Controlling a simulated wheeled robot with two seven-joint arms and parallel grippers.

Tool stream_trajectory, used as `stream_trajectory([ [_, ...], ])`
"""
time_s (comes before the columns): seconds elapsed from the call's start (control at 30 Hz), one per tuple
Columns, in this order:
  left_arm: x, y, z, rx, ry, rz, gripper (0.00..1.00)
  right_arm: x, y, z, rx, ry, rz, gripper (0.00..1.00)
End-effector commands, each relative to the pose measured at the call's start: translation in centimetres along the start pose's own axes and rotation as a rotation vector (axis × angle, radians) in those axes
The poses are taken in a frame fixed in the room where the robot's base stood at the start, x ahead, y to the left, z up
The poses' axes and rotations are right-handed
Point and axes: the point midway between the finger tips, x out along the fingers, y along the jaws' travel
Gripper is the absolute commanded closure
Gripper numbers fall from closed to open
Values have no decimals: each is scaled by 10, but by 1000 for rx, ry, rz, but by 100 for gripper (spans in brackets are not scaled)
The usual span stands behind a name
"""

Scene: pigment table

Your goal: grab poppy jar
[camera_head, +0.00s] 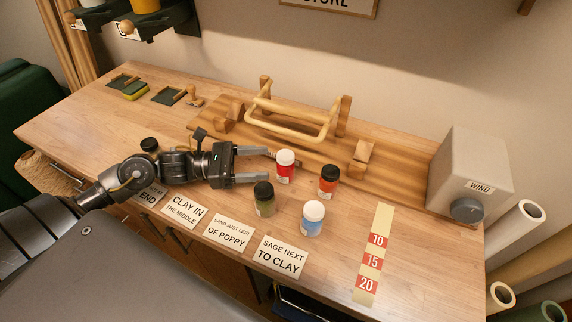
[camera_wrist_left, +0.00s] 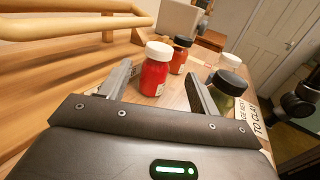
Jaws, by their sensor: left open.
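A red jar with a white lid (camera_head: 285,172), by its colour the poppy jar, stands upright on the table in front of the wooden rack; its label is too small to read. It also shows in the left wrist view (camera_wrist_left: 155,78). My left gripper (camera_head: 267,166) is open and empty, just left of the red jar. Its two fingers point toward the jar, one on either side of the line to it. In the left wrist view the jar stands between and a little beyond the fingertips (camera_wrist_left: 160,72).
An orange-red jar with a black lid (camera_head: 328,182), an olive jar (camera_head: 264,203) and a blue jar (camera_head: 312,222) stand close by. The wooden rack (camera_head: 290,121) is behind. Cards (camera_head: 230,232) lie along the front. A numbered strip (camera_head: 373,262) and grey WIND box (camera_head: 470,170) are right.

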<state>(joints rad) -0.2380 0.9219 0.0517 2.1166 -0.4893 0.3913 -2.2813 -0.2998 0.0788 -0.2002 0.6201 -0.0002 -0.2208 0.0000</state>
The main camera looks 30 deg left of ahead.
Motion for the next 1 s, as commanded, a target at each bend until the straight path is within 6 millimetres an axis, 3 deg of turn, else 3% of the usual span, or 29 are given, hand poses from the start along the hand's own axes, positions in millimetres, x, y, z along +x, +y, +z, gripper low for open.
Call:
stream_trajectory([
  [0.23,6,0,2,0,0,2,38,-5,1,-4,0,6,1,64],
  [0.43,36,4,8,0,-4,1,38,-27,1,-4,0,3,1,64],
  [0.6,52,4,3,0,0,1,38,-31,1,-2,0,1,1,64],
  [0.87,54,4,0,0,1,1,38,-30,2,-2,-1,0,2,64],
  [1.0,54,4,0,0,1,1,56,-30,2,-2,-1,-1,2,64],
])
